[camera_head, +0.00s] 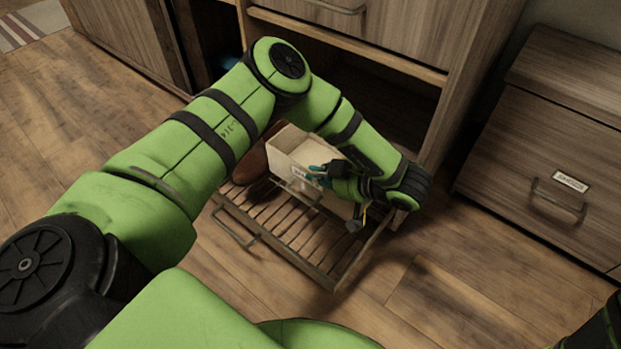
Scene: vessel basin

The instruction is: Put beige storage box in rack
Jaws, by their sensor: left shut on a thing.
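The beige storage box (289,148) is at the middle of the head view, over the slatted pull-out rack (300,243). It is open at the top and looks empty inside where I can see. My left gripper (318,174) is shut on the box at its near side. I cannot tell whether the box's underside touches the slats. The rack is pulled out from the cabinet, with a metal handle on its front. Of my right arm only a small part shows at the lower right corner; its gripper is out of view.
A brown rounded object (251,163) sits on the rack to the left of the box. The wooden cabinet (465,60) stands behind, with a dark open compartment. A drawer unit (545,150) with a labelled drawer stands at the right. The wooden floor (450,290) in front is clear.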

